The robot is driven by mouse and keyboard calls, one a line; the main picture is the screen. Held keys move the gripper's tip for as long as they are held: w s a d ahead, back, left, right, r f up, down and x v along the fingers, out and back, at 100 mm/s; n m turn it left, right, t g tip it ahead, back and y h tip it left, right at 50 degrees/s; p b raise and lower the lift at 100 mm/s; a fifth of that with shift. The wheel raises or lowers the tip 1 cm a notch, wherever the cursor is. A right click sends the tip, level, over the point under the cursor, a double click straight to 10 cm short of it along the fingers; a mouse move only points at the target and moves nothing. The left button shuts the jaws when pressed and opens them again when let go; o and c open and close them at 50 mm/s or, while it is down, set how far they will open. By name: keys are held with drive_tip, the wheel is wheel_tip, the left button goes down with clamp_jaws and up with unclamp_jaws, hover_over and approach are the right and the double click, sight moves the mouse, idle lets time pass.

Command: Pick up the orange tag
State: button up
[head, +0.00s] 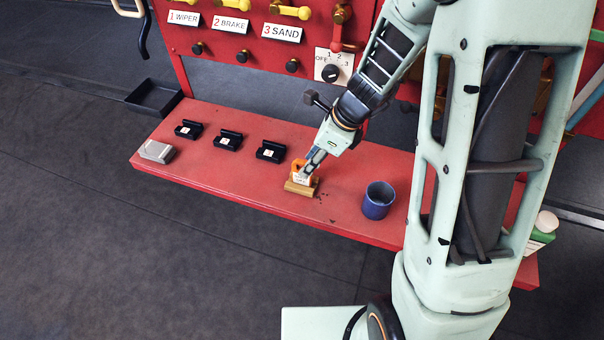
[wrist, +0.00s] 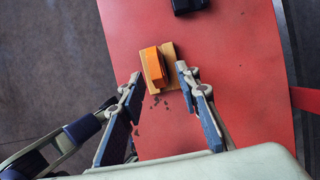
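The orange tag (head: 299,168) stands upright in a small wooden block (head: 300,187) on the red bench (head: 230,180), and has a white face towards the head camera. The orange tag (wrist: 154,66) and the wooden block (wrist: 172,67) also show in the wrist view, just beyond my fingertips. My gripper (head: 312,160) is right at the tag in the head view and partly covers it. In the wrist view my gripper (wrist: 158,74) is open, with one finger on each side of the tag's line. I cannot tell whether a finger touches it.
A blue cup (head: 378,200) stands right of the block. Several black holders, one of them (head: 270,151) nearest, sit to the left, with a grey box (head: 156,151) at the bench's left end. A red panel with labelled valves and a selector knob (head: 331,72) rises behind.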

drive_tip(key=x, duration=0.5)
drive_tip(key=shift+a+b, duration=0.15)
drive_tip(key=shift+b, duration=0.15)
drive_tip(key=shift+c, duration=0.4)
clamp_jaws()
